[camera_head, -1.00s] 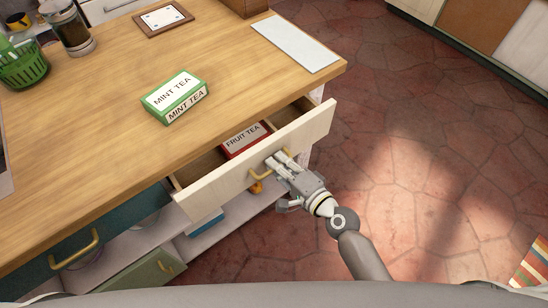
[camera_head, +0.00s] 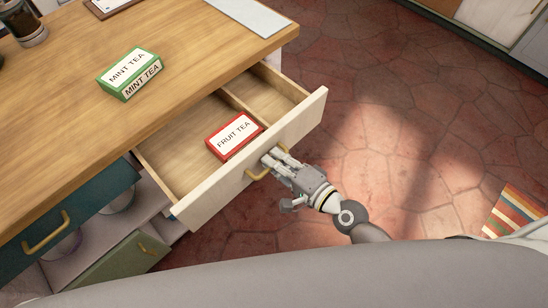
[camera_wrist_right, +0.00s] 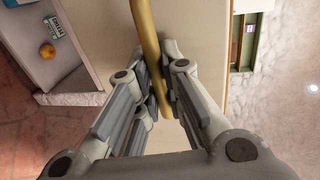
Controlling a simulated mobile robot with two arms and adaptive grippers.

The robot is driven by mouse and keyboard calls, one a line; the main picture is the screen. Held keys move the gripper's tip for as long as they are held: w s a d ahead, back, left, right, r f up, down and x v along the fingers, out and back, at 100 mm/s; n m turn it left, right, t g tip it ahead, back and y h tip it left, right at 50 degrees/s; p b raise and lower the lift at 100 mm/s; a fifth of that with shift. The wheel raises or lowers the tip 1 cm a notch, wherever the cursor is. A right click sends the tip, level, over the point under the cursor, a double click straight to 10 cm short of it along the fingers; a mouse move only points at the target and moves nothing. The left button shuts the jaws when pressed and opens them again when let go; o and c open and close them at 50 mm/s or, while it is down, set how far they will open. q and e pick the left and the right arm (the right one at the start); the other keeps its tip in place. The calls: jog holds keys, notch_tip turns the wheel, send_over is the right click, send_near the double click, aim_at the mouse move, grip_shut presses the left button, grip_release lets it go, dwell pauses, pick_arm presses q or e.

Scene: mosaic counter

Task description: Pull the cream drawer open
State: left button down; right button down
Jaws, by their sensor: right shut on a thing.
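The cream drawer (camera_head: 203,200) stands well out from the wooden counter, with much of its inside showing. Its brass handle (camera_head: 257,174) is on the front panel. My right gripper (camera_head: 271,160) is shut on this handle. In the right wrist view, the handle (camera_wrist_right: 148,35) runs between the two fingers of the gripper (camera_wrist_right: 162,95). A red fruit tea box (camera_head: 234,136) lies inside the drawer near the front, beside a wooden divider. My left gripper is not in view.
A green mint tea box (camera_head: 130,74) lies on the counter (camera_head: 190,60). A teal drawer (camera_head: 70,225) with a brass handle is at the left, above an open shelf. A striped rug (camera_head: 515,212) lies at right. The tiled floor (camera_head: 400,130) beyond the drawer is clear.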

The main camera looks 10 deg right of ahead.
jog(key=c, duration=1.5)
grip_release()
jog(key=shift+c, duration=0.2)
jog(key=v, duration=1.2)
